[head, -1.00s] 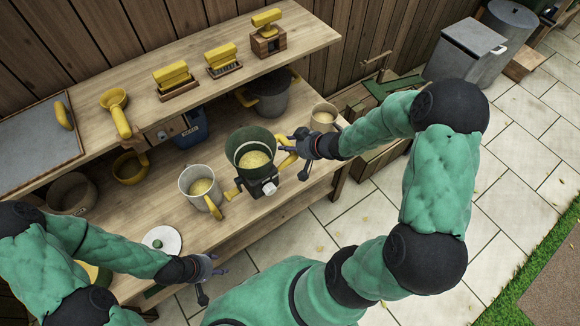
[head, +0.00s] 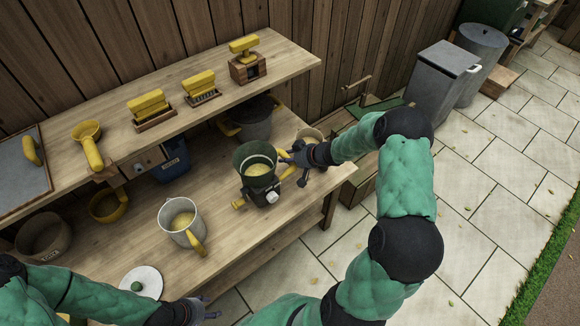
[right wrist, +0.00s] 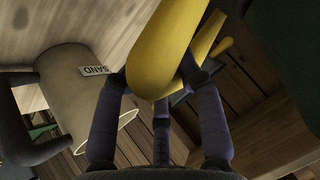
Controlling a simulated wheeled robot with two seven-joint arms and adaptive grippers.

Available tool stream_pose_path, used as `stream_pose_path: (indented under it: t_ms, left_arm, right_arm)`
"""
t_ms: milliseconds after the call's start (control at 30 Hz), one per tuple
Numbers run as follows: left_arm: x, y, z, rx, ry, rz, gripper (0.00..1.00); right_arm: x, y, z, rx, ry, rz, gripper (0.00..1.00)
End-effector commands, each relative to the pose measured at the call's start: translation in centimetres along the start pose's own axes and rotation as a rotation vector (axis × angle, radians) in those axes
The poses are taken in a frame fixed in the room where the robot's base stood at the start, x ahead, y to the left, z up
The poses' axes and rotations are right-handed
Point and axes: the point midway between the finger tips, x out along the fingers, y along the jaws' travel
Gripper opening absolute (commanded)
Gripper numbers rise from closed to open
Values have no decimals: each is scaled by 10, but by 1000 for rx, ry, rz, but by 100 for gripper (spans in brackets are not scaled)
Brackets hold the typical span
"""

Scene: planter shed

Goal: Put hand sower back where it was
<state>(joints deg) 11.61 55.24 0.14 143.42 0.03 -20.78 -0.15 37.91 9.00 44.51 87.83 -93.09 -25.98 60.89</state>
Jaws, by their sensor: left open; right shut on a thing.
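The hand sower (head: 257,160) has a dark green hopper with yellowish contents, a black body and yellow handles. It is upright over the right part of the wooden bench; I cannot tell whether its base touches the wood. My right gripper (head: 286,158) is shut on its yellow handle from the right. In the right wrist view the fingers (right wrist: 160,85) close around the thick yellow handle (right wrist: 163,45). My left gripper (head: 210,312) is open and empty at the bench's front edge, near the bottom of the head view.
A pale pot (head: 166,218) with a yellow handle stands left of the sower. A beige cup (right wrist: 75,95) labelled SAND is close to my right gripper. A dark pot (head: 250,118) is behind. A white lid (head: 128,284) lies front left. Bare bench (head: 225,232) lies between pot and sower.

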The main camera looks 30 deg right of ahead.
Motion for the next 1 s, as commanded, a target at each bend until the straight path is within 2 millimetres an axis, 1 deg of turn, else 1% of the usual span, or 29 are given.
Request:
stream_pose_path:
  t_ms: [167,267,533,800,833,900,1000]
  left_arm:
    - [3,-1,0,0,0,0,53]
    - [8,-3,0,0,0,0,53]
    - [31,-11,-1,0,0,0,53]
    - [30,-11,-1,0,0,0,53]
    - [30,-11,-1,0,0,0,53]
    - [30,-11,-1,0,0,0,53]
    - [30,-11,-1,0,0,0,53]
  right_arm:
    - [6,6,-1,0,3,0,0]
    - [13,12,2,0,2,0,0]
    - [32,22,20,0,3,0,0]
    - [32,22,21,-1,1,0,0]
    - [33,22,22,-1,-1,0,46]
    - [33,22,22,-1,-1,0,62]
    - [33,22,22,-1,-1,0,62]
